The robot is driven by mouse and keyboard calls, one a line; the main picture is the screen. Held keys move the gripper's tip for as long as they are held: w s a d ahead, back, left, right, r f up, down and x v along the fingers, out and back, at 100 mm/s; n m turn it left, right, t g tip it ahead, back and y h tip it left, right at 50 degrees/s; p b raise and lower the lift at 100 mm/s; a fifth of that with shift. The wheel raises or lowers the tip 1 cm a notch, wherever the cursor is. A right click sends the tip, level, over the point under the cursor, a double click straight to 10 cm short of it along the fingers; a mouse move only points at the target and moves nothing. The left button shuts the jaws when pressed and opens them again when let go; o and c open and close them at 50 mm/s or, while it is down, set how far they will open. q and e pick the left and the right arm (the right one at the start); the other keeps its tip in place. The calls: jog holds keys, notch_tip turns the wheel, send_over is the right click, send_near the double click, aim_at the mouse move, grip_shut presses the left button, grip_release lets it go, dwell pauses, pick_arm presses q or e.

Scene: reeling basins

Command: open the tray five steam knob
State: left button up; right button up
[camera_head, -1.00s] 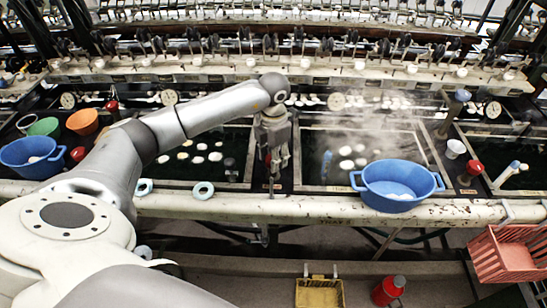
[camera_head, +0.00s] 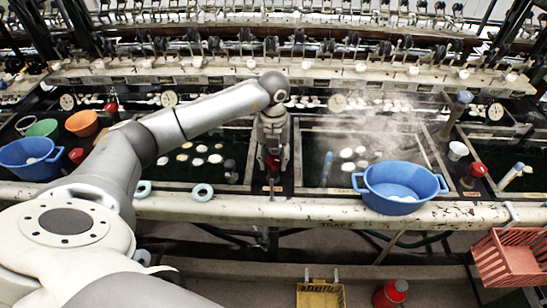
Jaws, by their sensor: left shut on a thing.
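My left gripper (camera_head: 273,165) points down at the divider between two water basins. It is shut on a red steam knob (camera_head: 273,161), which is mostly hidden by the fingers. The basin right of it (camera_head: 312,130) holds several white cocoons (camera_head: 347,153) and has steam (camera_head: 375,120) over it. A tray label on the front rail below is too small to read surely. My right gripper is not in view.
A blue tub (camera_head: 400,202) sits on the front rail (camera_head: 230,208), right of the gripper. At left are blue (camera_head: 28,168), green and orange bowls. A red crate (camera_head: 512,268) hangs low right.

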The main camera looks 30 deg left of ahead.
aim_at(273, 159)
pick_arm(q)
jog(key=shift+a+r+n, duration=0.1)
jog(key=shift+n, duration=1.1)
jog(key=o, duration=1)
notch_tip(273, 159, up, 12)
